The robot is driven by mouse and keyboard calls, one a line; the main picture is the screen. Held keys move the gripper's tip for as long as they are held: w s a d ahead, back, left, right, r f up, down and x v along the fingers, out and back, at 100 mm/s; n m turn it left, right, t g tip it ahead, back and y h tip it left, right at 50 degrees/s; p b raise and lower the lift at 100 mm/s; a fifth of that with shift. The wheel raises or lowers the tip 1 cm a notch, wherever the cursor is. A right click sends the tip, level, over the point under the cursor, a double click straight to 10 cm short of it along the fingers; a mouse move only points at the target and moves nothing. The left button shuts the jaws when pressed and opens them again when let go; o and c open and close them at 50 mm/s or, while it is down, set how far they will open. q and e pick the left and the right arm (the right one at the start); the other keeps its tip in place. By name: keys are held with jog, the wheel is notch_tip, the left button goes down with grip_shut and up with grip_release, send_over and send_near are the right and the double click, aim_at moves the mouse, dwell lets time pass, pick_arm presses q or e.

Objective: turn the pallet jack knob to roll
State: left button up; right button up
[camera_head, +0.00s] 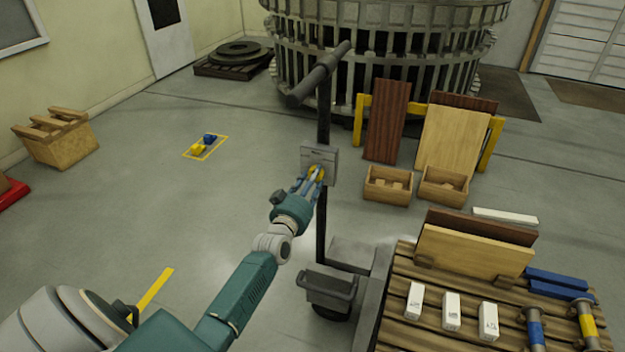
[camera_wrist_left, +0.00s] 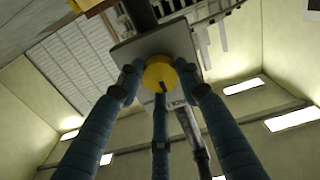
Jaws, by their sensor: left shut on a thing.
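The yellow knob (camera_head: 316,171) sits on a grey plate (camera_head: 319,153) on the pallet jack's upright post, below its bar handle (camera_head: 319,75). My left gripper (camera_head: 313,178) is at the plate, its blue fingers shut on the knob. In the left wrist view the round yellow knob (camera_wrist_left: 159,73) lies between the fingers of the left gripper (camera_wrist_left: 160,90), in front of the plate (camera_wrist_left: 165,47). A dark mark shows on the knob's face. The plate's lettering is too small to read, and fingers cover part of the knob. My right gripper is not in view.
The pallet jack carries a wooden pallet (camera_head: 405,312) with boards, white boxes (camera_head: 451,311) and blue and yellow cylinders. Wooden crates (camera_head: 388,186) and leaning panels (camera_head: 387,120) stand behind the post. A large round metal structure (camera_head: 390,45) fills the back. The floor at left is mostly clear.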

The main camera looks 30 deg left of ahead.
pick_arm(q)
jog(key=shift+w+a+r, duration=0.1)
jog(key=shift+r, duration=0.3)
jog(key=o, duration=1.1)
jog(key=shift+o, duration=0.2)
jog(key=shift+f, duration=0.15)
jog(key=v, duration=1.2)
